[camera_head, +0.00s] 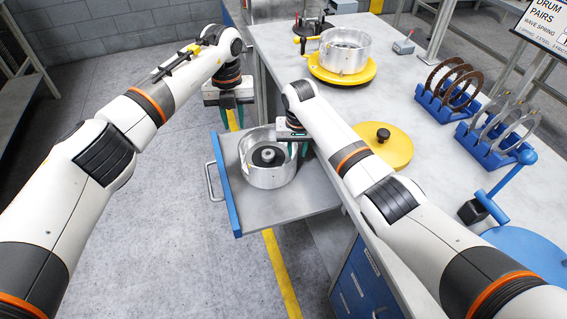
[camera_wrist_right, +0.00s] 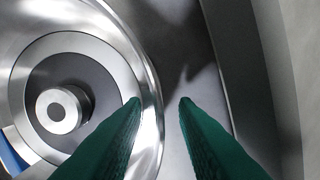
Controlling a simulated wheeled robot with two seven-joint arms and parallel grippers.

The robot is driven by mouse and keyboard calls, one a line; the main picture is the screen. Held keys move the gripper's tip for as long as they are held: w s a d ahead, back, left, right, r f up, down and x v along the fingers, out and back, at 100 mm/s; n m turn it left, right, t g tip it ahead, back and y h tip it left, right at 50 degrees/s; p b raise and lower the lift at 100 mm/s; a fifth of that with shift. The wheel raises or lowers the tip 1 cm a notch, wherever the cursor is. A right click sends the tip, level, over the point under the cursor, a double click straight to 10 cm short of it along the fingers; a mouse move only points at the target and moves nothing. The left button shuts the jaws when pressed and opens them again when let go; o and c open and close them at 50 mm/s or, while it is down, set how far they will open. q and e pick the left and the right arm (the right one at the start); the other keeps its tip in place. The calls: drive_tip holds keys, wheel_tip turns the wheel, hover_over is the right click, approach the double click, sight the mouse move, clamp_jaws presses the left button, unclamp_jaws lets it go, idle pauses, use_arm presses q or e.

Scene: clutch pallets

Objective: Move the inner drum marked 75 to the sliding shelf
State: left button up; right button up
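A silver drum (camera_head: 259,180) stands upright on the pulled-out sliding shelf (camera_head: 305,200), with a dark hub inside. No 75 marking is legible on it. My right gripper (camera_head: 298,150) is over the drum's right edge. In the right wrist view its green fingers (camera_wrist_right: 160,101) are apart, with the drum's rim (camera_wrist_right: 152,85) running between them; contact cannot be told. My left gripper (camera_head: 232,120) hangs beyond the shelf's far left edge, open and empty, clear of the drum. A second silver drum (camera_head: 344,57) sits on a yellow round base (camera_head: 343,76) on the bench.
A yellow disc with a black knob (camera_head: 384,146) lies on the bench beside my right arm. Blue racks with rings (camera_head: 450,110) stand at the right, near a blue T-shaped tool (camera_head: 500,185). The shelf is bare in front of the drum.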

wheel_tip(320, 180, up, 12)
drive_tip(key=s, duration=0.1)
drive_tip(key=shift+s, duration=0.25)
drive_tip(key=shift+a, duration=0.1)
idle(0.4)
